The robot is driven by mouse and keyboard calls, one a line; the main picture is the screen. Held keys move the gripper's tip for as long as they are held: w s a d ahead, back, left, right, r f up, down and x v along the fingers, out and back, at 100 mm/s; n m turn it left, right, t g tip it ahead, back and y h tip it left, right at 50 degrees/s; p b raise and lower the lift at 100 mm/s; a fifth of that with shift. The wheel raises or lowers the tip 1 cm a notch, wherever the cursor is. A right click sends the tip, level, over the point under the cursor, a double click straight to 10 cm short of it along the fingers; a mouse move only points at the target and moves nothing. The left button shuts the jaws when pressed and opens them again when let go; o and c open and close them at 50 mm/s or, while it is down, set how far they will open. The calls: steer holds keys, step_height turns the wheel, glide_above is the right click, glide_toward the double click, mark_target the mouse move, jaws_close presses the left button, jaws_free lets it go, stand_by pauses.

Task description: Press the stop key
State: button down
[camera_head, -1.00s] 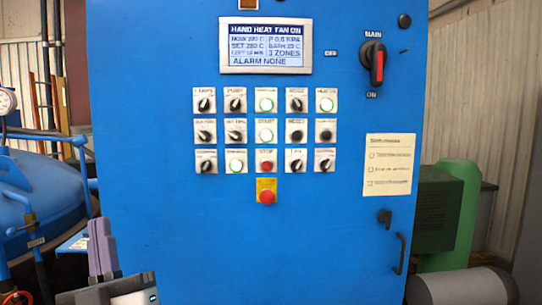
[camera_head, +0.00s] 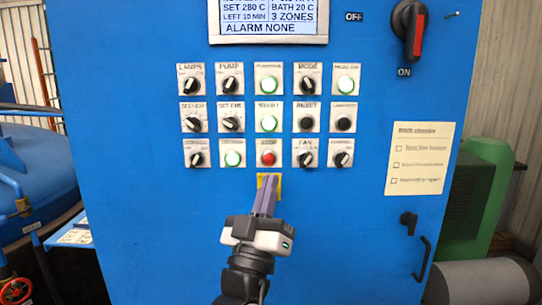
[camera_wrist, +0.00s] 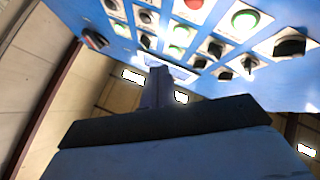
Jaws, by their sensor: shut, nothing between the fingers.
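The stop key is a red round button (camera_head: 267,158) on a small white plate, in the bottom row of the blue cabinet's controls. It also shows at the top of the wrist view as a red button (camera_wrist: 194,4). My gripper (camera_head: 265,184) is shut and empty, its fingers pointing up toward the panel just below the stop key. The fingers (camera_wrist: 160,74) also show in the wrist view. I cannot tell their exact distance from the panel. They cover most of a yellow plate (camera_head: 279,180), hiding the red mushroom button seen on it earlier.
More knobs and buttons fill the rows above, under a display (camera_head: 268,22). A main switch (camera_head: 411,28) is upper right, a handle (camera_head: 423,272) lower right. Blue panel below is bare.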

mark_target(269, 159)
steer(key=shift+s, duration=0.1)
steer(key=w+b, duration=0.1)
steer(key=w, duration=0.8)
steer(key=shift+b, duration=0.35)
steer(key=shift+w, duration=0.1)
stand_by(1.8)
steer(key=shift+w+b, duration=0.3)
steer(key=shift+w, duration=0.35)
stand_by(0.6)
steer(key=shift+s, duration=0.8)
